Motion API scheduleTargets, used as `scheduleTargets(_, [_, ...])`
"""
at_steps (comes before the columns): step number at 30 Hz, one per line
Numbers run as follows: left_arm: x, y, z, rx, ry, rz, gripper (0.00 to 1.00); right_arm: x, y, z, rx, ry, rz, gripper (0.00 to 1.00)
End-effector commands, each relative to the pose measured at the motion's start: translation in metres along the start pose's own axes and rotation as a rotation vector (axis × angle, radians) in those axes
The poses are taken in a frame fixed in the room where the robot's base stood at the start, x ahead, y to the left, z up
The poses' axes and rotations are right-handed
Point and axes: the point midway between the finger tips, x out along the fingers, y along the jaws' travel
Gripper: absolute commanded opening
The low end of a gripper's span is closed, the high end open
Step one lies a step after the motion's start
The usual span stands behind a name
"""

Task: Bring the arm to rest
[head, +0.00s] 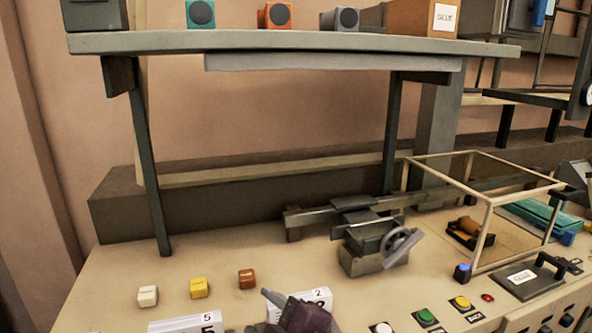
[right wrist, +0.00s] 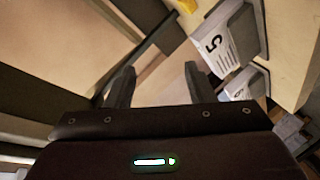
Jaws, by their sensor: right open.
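My right gripper (head: 275,302) shows at the bottom middle of the head view, low over the front of the table, beside the white numbered cards. In the right wrist view its two dark fingers (right wrist: 158,85) stand apart with nothing between them. A white card block marked 5 (right wrist: 225,45) is to the right of the fingers there; it also shows in the head view (head: 185,326). My left gripper is not in view.
White (head: 148,296), yellow (head: 198,288) and brown (head: 247,279) cubes stand on the table (head: 110,265). A vise-like device (head: 372,245), a glass-sided case (head: 489,215) and coloured buttons (head: 426,316) are to the right. A raised shelf (head: 300,43) spans the back.

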Motion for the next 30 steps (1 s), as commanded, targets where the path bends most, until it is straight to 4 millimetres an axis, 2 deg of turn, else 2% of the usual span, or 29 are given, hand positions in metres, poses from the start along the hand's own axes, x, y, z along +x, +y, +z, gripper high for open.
scheduleTargets(1, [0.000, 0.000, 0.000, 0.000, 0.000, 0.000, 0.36, -0.007, -0.011, 0.037, 0.140, -0.110, -0.027, 0.49])
scheduleTargets(3, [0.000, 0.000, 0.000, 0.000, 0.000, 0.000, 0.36, -0.023, -0.026, 0.087, 0.328, -0.268, -0.053, 0.49])
scheduleTargets(6, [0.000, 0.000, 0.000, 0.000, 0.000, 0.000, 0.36, -0.053, -0.054, 0.147, 0.559, -0.480, -0.079, 0.49])
scheduleTargets(9, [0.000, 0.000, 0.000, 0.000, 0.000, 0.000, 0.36, -0.084, -0.081, 0.189, 0.730, -0.654, -0.093, 0.49])
scheduleTargets(15, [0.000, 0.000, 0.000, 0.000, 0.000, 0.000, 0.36, -0.142, -0.124, 0.239, 0.964, -0.921, -0.098, 0.49])
scheduleTargets(21, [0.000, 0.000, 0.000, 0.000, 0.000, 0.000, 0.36, -0.197, -0.160, 0.267, 1.132, -1.148, -0.090, 0.49])
scheduleTargets(26, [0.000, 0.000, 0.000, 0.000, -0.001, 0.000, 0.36, -0.174, -0.191, 0.300, 1.133, -1.162, -0.103, 0.49])
scheduleTargets(30, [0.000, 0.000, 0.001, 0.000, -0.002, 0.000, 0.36, -0.157, -0.226, 0.331, 1.133, -1.175, -0.118, 0.49])
